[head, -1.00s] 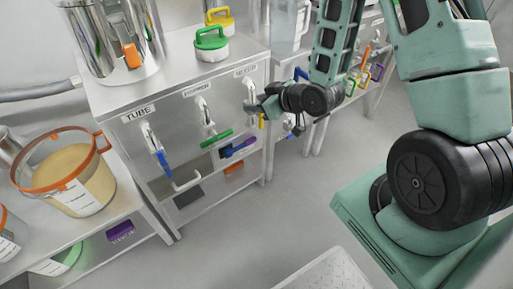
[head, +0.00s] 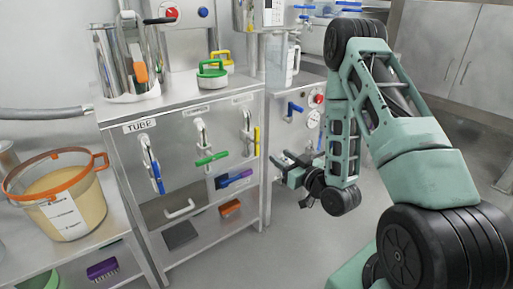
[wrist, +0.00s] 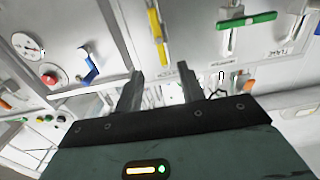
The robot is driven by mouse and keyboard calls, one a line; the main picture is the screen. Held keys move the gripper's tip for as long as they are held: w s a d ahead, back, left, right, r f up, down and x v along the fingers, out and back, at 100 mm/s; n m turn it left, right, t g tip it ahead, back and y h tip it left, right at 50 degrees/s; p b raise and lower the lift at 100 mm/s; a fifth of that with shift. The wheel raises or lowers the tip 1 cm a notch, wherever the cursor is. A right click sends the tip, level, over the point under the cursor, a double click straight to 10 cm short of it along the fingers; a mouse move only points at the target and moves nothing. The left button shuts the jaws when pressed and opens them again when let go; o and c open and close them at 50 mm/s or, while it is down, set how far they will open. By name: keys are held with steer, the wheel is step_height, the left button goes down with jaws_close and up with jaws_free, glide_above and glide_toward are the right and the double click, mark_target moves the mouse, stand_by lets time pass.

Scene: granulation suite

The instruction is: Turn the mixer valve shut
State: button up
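The mixer valve is the rightmost of three on the steel cabinet front, with a yellow handle (head: 256,141) that hangs near vertical, in line with its pipe. In the wrist view the yellow handle (wrist: 156,38) is ahead of the fingertips, near the line between them. My gripper (head: 281,160) is open and empty, a little right of and below the handle, apart from it. Its two spread fingers (wrist: 160,72) show in the wrist view with nothing between them.
The green valve handle (head: 211,158) lies crosswise left of the mixer valve. A panel right of the cabinet carries a blue lever (head: 295,108) and a red button (head: 319,99). Floor in front is clear.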

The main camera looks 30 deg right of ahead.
mark_target(258, 140)
steer(key=w, duration=0.6)
steer(key=w+b, duration=0.1)
steer(key=w, duration=0.6)
steer(key=shift+w+a+r, duration=0.1)
steer(key=shift+w+a, duration=0.1)
steer(key=shift+w, duration=0.1)
jaws_close()
